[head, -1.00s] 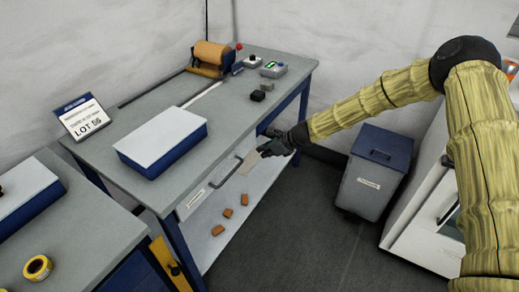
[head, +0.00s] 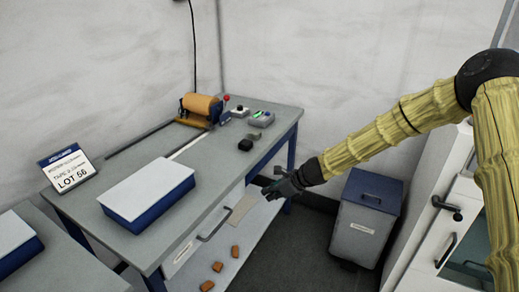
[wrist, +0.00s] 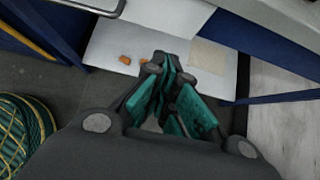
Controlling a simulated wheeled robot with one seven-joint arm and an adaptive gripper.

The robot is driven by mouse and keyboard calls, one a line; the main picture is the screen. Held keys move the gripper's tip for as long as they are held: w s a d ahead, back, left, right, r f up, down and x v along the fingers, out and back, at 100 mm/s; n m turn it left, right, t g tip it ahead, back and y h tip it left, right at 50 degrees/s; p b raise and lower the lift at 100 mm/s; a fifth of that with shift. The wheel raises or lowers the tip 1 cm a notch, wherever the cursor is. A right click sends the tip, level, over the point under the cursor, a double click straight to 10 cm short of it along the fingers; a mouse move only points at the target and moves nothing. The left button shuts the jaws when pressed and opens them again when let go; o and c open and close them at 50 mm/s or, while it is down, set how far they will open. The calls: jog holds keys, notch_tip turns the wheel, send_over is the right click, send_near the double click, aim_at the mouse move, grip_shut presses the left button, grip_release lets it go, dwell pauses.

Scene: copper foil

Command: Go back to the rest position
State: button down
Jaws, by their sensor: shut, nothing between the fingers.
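My gripper (head: 284,184) is at the end of my yellow-sleeved arm, in front of the right part of the workbench (head: 226,150). In the wrist view my gripper (wrist: 166,85) has its teal-padded fingers together at the tips, with nothing between them. It hangs in free air over the bench's lower shelf and touches nothing that I can see. The drawer handle (head: 217,226) on the bench front is to its left.
A lower shelf (head: 190,271) holds several orange-brown blocks (head: 217,266) and a beige sheet (head: 241,208). A grey bin with a blue lid (head: 368,218) stands right of my gripper. A white cabinet (head: 440,222) is beyond it. Dark floor is clear between bench and bin.

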jog(key=s+d+f+n+g+h, duration=0.1)
jog(key=s+d+f+n+h, duration=0.2)
jog(key=s+f, duration=0.55)
jog(key=s+d+f+n+g+h, duration=0.15)
jog(key=s+f+n, duration=0.25)
jog(key=s+f, duration=0.45)
jog(key=s+d+f+n+g+h, duration=0.1)
jog(key=s+d+f+n, duration=0.4)
jog(key=s, duration=0.6)
jog(key=s+d+f+n, duration=0.1)
jog(key=s+n, duration=0.3)
jog(key=s, duration=0.4)
jog(key=s+d+f+n+h, duration=0.1)
jog(key=s+d+n, duration=0.2)
jog(key=s, duration=0.5)
jog(key=s+d+f+n+g+h, duration=0.1)
jog(key=s+n, duration=0.3)
jog(key=s, duration=0.4)
jog(key=shift+s+d+n, duration=0.25)
jog(key=shift+d+n, duration=0.15)
jog(key=shift+d, duration=0.1)
